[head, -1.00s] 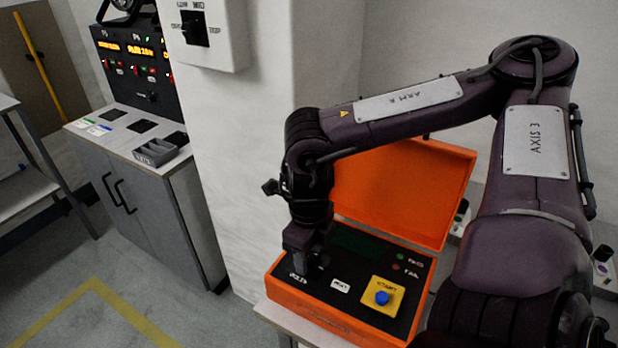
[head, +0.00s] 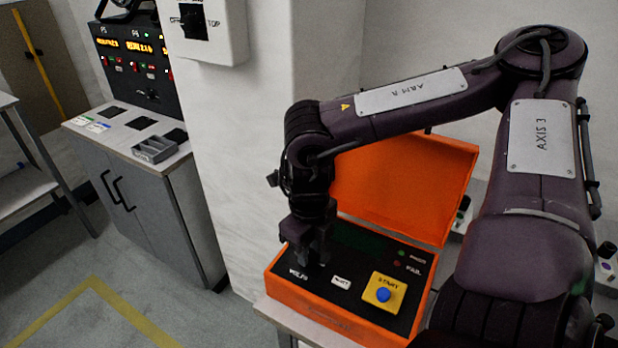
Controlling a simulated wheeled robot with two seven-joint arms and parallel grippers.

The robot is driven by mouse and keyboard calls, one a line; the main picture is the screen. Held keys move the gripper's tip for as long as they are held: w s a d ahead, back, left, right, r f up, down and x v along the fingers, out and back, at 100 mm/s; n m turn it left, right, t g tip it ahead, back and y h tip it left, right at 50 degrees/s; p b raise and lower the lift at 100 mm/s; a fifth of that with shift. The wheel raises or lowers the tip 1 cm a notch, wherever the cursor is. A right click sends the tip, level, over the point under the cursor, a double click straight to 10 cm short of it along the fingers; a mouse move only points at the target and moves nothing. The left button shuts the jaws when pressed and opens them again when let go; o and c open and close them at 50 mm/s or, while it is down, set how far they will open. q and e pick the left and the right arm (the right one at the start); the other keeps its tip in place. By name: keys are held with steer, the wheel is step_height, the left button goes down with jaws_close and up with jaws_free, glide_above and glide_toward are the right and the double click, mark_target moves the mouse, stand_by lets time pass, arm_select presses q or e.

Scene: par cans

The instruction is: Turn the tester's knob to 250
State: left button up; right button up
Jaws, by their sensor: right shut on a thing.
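The tester (head: 322,315) is an orange case with its lid (head: 400,190) open, standing on a small table. Its black panel has a blue button (head: 383,295) on a yellow plate, a white key (head: 341,282), and a green and a red lamp at the right. My right gripper (head: 318,258) points down over the left part of the panel, above the label at its left front, and is shut on the knob there. The gripper hides the knob and its scale, so I cannot read its setting. My left gripper is not in view.
A grey cabinet (head: 150,215) with a black panel of lit orange displays (head: 135,45) stands at the left. A wall-mounted switch box (head: 222,45) is on the white pillar (head: 240,150). The floor left of the tester is clear, with yellow tape (head: 130,310).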

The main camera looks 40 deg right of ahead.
steer(key=m+b, duration=0.2)
steer(key=m, duration=0.1)
steer(key=shift+w+m, duration=0.1)
steer(key=shift+m, duration=0.2)
steer(key=m+b, duration=0.2)
steer(key=m, duration=0.3)
steer(key=shift+m+b, duration=0.3)
steer(key=shift+b, duration=0.1)
steer(key=m+b, duration=0.1)
steer(key=m, duration=0.2)
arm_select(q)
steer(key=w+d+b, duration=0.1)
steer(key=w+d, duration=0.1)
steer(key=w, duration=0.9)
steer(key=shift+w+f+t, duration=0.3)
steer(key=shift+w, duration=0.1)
arm_select(e)
steer(key=shift+m, duration=1.8)
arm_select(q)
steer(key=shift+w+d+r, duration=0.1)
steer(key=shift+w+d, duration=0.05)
arm_select(e)
steer(key=shift+r, duration=0.1)
steer(key=o, duration=1)
